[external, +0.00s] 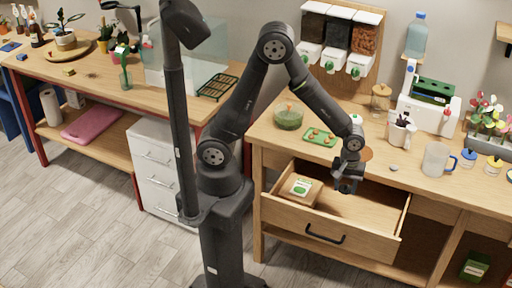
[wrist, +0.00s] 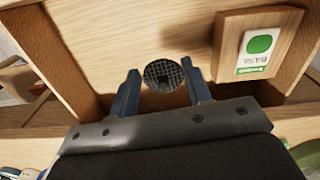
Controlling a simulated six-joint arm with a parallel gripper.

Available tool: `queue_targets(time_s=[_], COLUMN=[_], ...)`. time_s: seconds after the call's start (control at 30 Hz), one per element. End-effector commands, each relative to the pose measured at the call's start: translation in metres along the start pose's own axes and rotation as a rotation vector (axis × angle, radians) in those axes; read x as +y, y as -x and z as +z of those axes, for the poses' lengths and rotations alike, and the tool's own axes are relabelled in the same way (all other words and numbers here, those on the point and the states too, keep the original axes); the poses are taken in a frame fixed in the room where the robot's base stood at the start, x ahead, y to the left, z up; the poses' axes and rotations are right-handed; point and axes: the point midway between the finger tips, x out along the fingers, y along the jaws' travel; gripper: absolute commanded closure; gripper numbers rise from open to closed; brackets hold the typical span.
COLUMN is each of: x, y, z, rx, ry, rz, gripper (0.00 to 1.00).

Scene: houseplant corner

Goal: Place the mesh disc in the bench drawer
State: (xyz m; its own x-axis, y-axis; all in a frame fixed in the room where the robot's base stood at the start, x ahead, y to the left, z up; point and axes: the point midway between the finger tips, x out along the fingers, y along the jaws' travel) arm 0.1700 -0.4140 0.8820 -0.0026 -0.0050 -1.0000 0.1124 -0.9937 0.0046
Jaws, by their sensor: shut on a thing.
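The mesh disc (wrist: 163,73) is a small, dark round grid between my fingertips in the wrist view. My gripper (wrist: 162,80) is shut on it. I cannot make out the disc there. The wrist view shows the drawer's wooden floor (wrist: 130,30) beneath the disc. The disc appears held above the floor; I cannot tell the exact gap.
A wooden box with a green-labelled packet (external: 300,188) sits in the drawer's left part; it also shows in the wrist view (wrist: 229,45). The drawer's middle and right floor is bare. On the bench above are a green tray (external: 320,136), a glass mug (external: 436,160) and a white pot (external: 400,134).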

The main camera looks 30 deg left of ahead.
Motion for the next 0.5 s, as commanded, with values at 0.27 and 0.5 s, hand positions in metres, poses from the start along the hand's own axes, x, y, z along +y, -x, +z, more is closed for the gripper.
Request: queue_targets(time_s=[0.27, 0.5], x=[-0.034, -0.044], y=[-0.031, -0.045], z=[0.027, 0.033], rx=[-0.001, -0.001], ry=[-0.389, -0.505], rz=[-0.001, 0.000], gripper=[0.76, 0.76])
